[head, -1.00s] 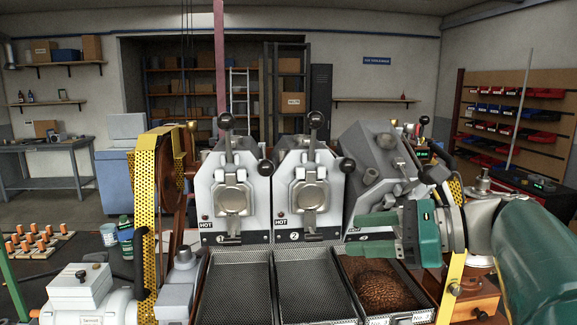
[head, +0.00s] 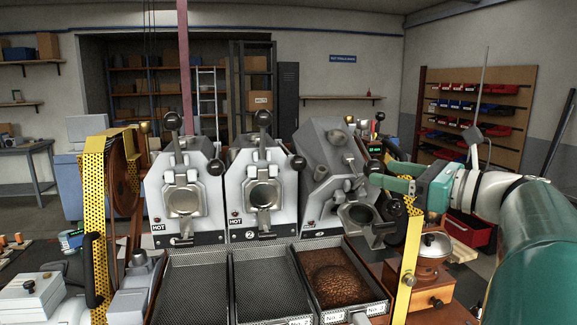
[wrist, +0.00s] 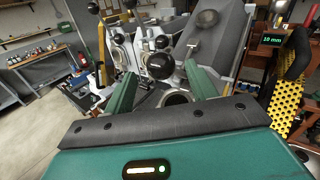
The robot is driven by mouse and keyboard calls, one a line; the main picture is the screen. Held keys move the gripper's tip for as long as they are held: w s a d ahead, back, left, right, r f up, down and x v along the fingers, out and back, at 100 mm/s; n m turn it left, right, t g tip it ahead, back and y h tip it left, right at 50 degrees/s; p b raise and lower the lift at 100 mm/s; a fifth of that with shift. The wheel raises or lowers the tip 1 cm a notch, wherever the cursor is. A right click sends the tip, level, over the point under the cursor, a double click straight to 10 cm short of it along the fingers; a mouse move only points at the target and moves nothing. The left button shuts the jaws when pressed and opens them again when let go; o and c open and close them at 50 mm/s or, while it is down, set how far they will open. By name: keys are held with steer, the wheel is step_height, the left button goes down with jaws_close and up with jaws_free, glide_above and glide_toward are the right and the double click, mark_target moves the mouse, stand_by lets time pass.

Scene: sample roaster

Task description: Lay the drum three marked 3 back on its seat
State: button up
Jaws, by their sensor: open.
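Drum three (head: 328,150), the grey unit at the right of the row, leans back, unlike its two neighbours. Its round front opening (head: 359,214) shows, and its number plate is too small to read surely. In the wrist view the tilted grey body (wrist: 218,42) stands beyond the fingers. My gripper (head: 374,181) is at the right side of drum three, fingers pointing left. In the wrist view my gripper (wrist: 162,69) is open, and a black ball knob (wrist: 160,66) shows between its fingertips. I cannot tell whether they touch it. The head view hides this spot behind the fingers.
Drum one (head: 184,190) and drum two (head: 263,185) stand upright with HOT labels. Mesh trays lie in front; the right tray (head: 372,309) holds brown beans. A yellow perforated guard (head: 94,200) stands left. A wooden grinder (head: 425,275) stands at the right.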

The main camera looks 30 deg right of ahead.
mark_target(366, 167)
steer(key=x, duration=0.5)
steer(key=shift+w+a, duration=0.15)
steer(key=shift+w, duration=0.2)
jaws_close()
